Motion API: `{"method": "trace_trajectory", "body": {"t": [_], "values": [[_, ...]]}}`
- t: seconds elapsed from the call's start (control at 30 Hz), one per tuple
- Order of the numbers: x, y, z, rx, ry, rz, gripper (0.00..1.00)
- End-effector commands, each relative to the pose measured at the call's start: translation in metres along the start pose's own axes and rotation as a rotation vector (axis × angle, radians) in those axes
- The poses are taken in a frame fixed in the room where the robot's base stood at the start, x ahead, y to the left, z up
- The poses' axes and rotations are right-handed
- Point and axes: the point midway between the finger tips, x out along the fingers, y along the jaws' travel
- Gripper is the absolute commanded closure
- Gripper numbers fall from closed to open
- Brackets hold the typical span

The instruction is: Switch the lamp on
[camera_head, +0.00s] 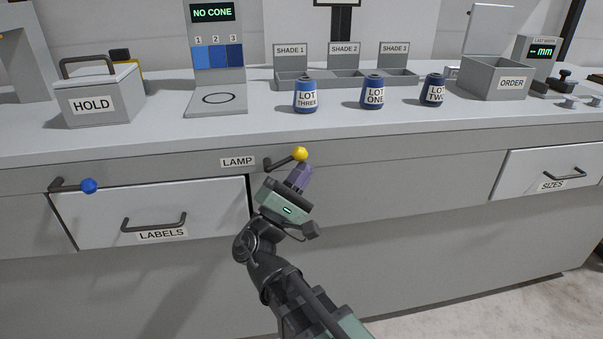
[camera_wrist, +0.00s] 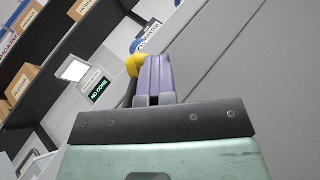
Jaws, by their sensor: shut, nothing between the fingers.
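The lamp lever is a dark bent handle with a yellow ball knob (camera_head: 300,154), on the counter front beside the LAMP label (camera_head: 238,162). The lever points to the right. My gripper (camera_head: 302,174) has purple fingers, shut and empty, just below the yellow knob. In the wrist view the knob (camera_wrist: 134,65) shows at the left side of the closed fingertips (camera_wrist: 154,62), partly hidden behind them. I cannot tell whether fingers and knob touch.
A blue-knobbed lever (camera_head: 88,186) sits at the left, by the LABELS drawer (camera_head: 150,212). The SIZES drawer (camera_head: 550,175) is at the right. Above, the counter holds the HOLD box (camera_head: 98,98), blue cones such as LOT THREE (camera_head: 305,95), and the ORDER box (camera_head: 495,78).

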Motion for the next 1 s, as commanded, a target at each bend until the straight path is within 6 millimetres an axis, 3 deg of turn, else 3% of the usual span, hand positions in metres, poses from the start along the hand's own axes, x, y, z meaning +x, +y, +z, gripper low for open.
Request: {"method": "trace_trajectory", "body": {"t": [0.27,0.73,1.0], "values": [[-0.013,-0.014,-0.002,-0.002,-0.002,0.001,1.00],[-0.097,-0.082,0.006,-0.004,-0.003,-0.001,1.00],[-0.107,-0.087,0.011,-0.005,-0.004,-0.002,1.00]]}}
